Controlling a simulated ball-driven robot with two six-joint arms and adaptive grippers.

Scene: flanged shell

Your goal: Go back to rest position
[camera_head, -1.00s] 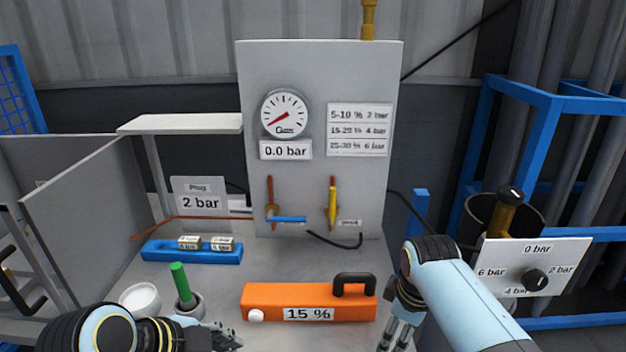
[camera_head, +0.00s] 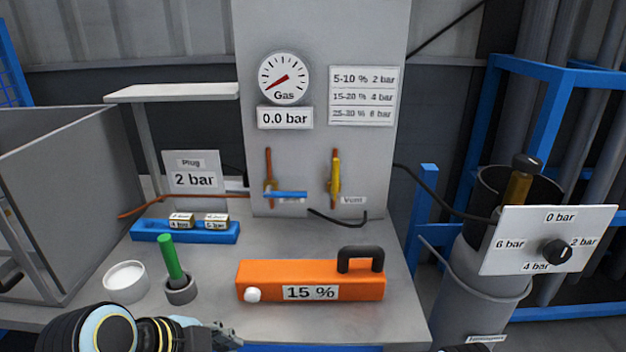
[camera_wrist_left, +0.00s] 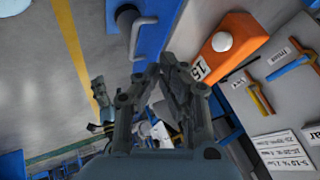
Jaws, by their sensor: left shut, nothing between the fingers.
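My left gripper (camera_head: 228,335) is low at the bottom of the head view, in front of the bench edge. Its fingers also show in the left wrist view (camera_wrist_left: 160,72), shut with nothing between them. My right gripper is out of the head view. An orange block labelled 15 % (camera_head: 330,278), with a black handle and white knob, lies on the bench, apart from my left gripper. It also shows in the left wrist view (camera_wrist_left: 232,45).
A green rod stands in a grey cup (camera_head: 180,290) beside a white round dish (camera_head: 126,280). Behind are a blue plug tray (camera_head: 145,232) and a panel with a gauge (camera_head: 285,77) at 0.0 bar. A dial plate (camera_head: 510,225) stands right. The bench middle (camera_head: 300,235) is clear.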

